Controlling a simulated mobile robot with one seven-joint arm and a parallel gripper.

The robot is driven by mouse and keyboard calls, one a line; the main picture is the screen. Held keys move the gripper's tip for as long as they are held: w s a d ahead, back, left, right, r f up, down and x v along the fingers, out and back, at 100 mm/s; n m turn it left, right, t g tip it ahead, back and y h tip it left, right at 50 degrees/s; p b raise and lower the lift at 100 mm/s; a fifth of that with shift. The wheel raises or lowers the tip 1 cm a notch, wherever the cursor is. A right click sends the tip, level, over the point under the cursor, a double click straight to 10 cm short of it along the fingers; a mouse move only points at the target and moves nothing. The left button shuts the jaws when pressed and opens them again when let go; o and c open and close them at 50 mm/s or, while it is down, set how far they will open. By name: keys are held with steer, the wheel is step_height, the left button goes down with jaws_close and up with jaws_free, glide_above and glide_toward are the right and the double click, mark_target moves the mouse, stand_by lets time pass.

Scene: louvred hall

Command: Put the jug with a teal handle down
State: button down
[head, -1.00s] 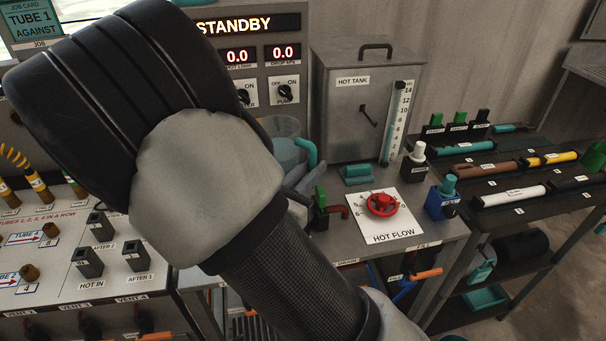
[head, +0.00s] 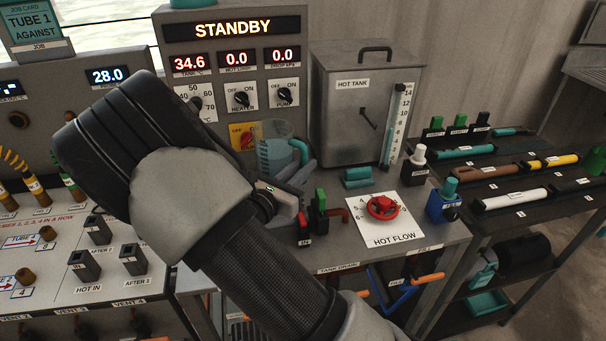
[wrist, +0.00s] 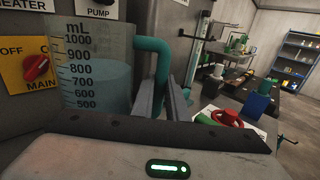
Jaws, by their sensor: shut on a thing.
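The clear jug (head: 273,155) has a teal handle (head: 301,150) and holds water. It looks upright in front of the control panel. My gripper (head: 299,176) is shut on the handle at the jug's right side. The jug's base is hidden behind my arm and gripper, so I cannot tell whether it touches the bench.
The control panel (head: 222,75) and its red main switch (head: 243,137) are close behind the jug. The hot tank (head: 345,120) stands to the right. The red hot flow valve (head: 383,206) and green-handled valve (head: 321,199) are on the bench to the right.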

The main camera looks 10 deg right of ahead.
steer(key=shift+f, duration=0.8)
steer(key=shift+w+f, duration=0.3)
steer(key=shift+f, duration=0.05)
steer(key=shift+f+b, duration=0.5)
steer(key=shift+f, duration=0.1)
steer(key=c, duration=1.7)
jaws_free()
steer(key=shift+s, duration=0.1)
steer(key=shift+c, duration=0.2)
